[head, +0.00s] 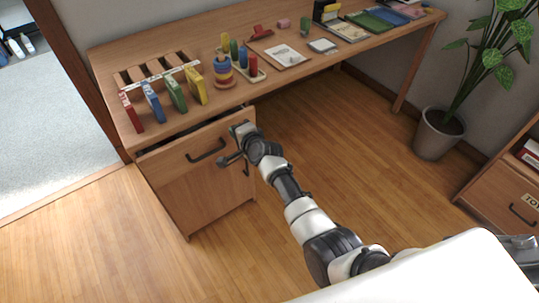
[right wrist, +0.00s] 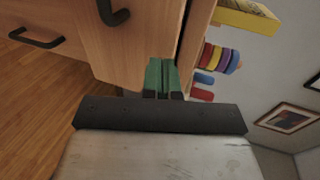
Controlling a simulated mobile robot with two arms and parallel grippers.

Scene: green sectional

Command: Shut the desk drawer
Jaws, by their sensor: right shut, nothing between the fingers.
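The wooden desk (head: 285,75) stands along the wall, with a drawer (head: 170,158) at the top of its left pedestal. The drawer stands partly out, with a dark gap behind its front's top edge. Its black handle (head: 207,151) is on the front, and it also shows in the right wrist view (right wrist: 115,14). My right gripper (head: 236,145) is at the right end of the drawer front, right of the handle. In the right wrist view its green fingertips (right wrist: 162,76) are together and empty, close against the wood; contact is unclear. My left gripper is not in view.
A cupboard door (head: 205,195) with its own handle is below the drawer. Colored books (head: 178,96), a stacking-ring toy (head: 224,72) and other items stand on the desktop. A potted plant (head: 440,130) and a low cabinet (head: 505,190) are at right. Floor left of the arm is clear.

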